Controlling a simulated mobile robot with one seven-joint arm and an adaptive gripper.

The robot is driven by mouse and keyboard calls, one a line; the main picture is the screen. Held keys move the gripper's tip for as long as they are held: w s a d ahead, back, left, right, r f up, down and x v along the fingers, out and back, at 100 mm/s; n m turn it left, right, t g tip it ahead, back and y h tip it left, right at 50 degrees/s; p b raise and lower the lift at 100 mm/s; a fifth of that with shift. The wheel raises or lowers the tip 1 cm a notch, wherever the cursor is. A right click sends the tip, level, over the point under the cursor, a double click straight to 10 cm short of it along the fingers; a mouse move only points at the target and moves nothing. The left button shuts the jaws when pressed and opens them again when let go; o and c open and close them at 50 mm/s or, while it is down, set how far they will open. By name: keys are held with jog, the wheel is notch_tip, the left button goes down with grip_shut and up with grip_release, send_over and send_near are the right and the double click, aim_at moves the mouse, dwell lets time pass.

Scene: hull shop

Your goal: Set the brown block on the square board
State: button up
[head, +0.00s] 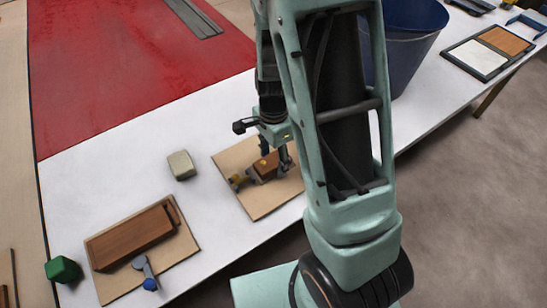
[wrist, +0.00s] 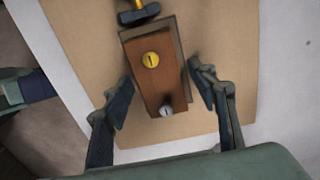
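A brown block (head: 265,168) lies on the tan, roughly square board (head: 255,207) in the middle of the table. In the wrist view the brown block (wrist: 155,82) carries a round yellow piece (wrist: 151,60) and a small grey knob (wrist: 166,110) at its near end. My gripper (head: 274,152) is above this board. In the wrist view its fingers (wrist: 161,70) are spread, one on each side of the block. Tan board shows between the right finger and the block; I cannot tell whether the left one touches it. A yellow-and-dark tool (head: 237,180) lies beside the block's far end.
At the left, another tan board (head: 185,250) bears a larger, long brown block (head: 130,238) and a grey piece with a blue knob (head: 146,272). A beige block (head: 181,165) and a green block (head: 62,269) stand nearby. A blue bucket (head: 412,50) stands behind my arm.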

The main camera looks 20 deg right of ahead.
aim_at(273, 160)
notch_tip(273, 160, up, 12)
jog(key=p, duration=0.2)
jog(key=shift+r, duration=0.15)
dwell(0.7)
